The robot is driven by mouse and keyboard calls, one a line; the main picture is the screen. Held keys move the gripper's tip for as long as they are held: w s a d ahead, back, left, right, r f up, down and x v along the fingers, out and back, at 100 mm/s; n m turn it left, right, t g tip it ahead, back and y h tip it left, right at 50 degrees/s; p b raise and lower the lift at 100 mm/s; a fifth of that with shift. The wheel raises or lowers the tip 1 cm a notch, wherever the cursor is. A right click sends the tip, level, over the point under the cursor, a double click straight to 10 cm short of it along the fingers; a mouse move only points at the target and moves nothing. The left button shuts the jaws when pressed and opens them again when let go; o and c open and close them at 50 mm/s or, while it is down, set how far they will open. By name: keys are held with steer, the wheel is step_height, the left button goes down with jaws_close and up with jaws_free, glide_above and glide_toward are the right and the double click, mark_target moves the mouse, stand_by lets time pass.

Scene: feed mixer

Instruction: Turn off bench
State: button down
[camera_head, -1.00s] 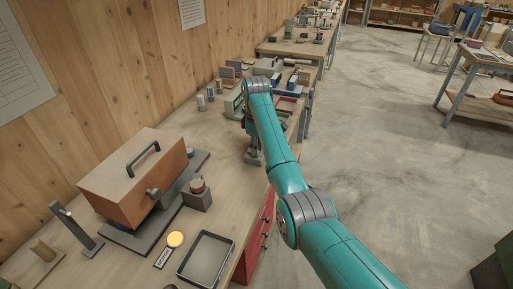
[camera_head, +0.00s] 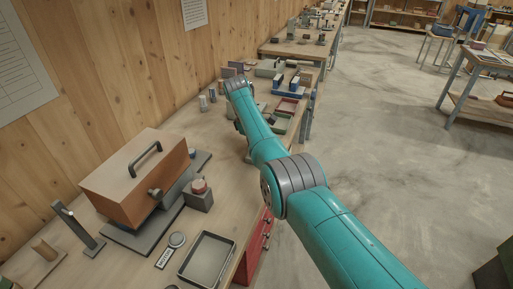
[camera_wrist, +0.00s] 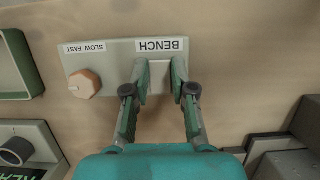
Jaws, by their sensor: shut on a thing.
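The switch panel (camera_wrist: 112,68) is a grey-green plate in the wrist view, with an upside-down "BENCH" label (camera_wrist: 161,45). My gripper (camera_wrist: 159,84) has its two fingers on either side of a small pale switch part (camera_wrist: 159,75) by that label, shut on it. The fingers hide most of the switch, so its position is unclear. In the head view my arm hides the gripper.
An orange knob (camera_wrist: 85,84) with a "SLOW FAST" label sits beside the switch. A green tray (camera_wrist: 18,65) and grey blocks (camera_wrist: 285,145) are close by.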

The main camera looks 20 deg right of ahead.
steer(key=c, duration=1)
jaws_free()
steer(key=shift+o, duration=0.2)
steer(key=shift+r, duration=0.1)
steer(key=shift+v, duration=3.6)
